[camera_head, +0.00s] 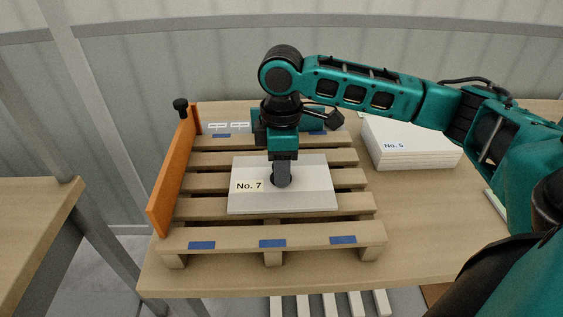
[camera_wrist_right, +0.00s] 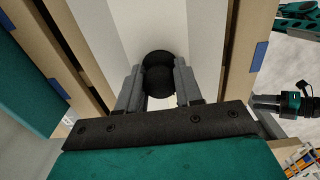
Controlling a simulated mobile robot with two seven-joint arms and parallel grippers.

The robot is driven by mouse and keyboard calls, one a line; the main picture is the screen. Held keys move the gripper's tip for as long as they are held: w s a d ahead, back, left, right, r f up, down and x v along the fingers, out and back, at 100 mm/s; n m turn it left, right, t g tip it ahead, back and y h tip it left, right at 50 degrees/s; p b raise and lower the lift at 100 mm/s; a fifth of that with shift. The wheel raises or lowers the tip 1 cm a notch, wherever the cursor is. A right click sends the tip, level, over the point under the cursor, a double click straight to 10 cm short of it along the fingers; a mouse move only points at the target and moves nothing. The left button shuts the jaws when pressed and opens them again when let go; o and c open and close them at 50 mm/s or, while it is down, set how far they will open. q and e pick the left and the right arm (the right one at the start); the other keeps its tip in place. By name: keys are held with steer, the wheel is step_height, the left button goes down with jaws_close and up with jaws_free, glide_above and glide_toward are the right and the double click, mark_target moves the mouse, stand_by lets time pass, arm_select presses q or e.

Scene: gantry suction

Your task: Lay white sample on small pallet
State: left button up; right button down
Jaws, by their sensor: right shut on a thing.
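The white sample (camera_head: 308,190), a flat white board with a "No. 7" label, is over the middle slats of the small wooden pallet (camera_head: 265,236). It looks level; I cannot tell whether it rests on the slats or is just above them. My right gripper (camera_head: 282,176) points straight down at the board's middle. In the right wrist view its two grey fingers are shut on a black round handle (camera_wrist_right: 158,64) on the white board (camera_wrist_right: 120,22). The fingers partly hide the handle in the head view.
An orange board (camera_head: 174,175) with a black knob stands along the pallet's left edge. A stack of white boards labelled "No. 5" (camera_head: 408,150) lies to the right on the wooden table (camera_head: 420,220). Blue patches mark the pallet's slats. Another table (camera_head: 35,215) is at the left.

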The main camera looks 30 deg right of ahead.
steer(key=shift+f, duration=0.25)
steer(key=c, duration=0.7)
jaws_free()
steer(key=shift+o, duration=0.2)
step_height(320, 180, up, 13)
steer(key=shift+p, duration=0.4)
steer(key=shift+s+f, duration=0.1)
steer(key=shift+f, duration=0.05)
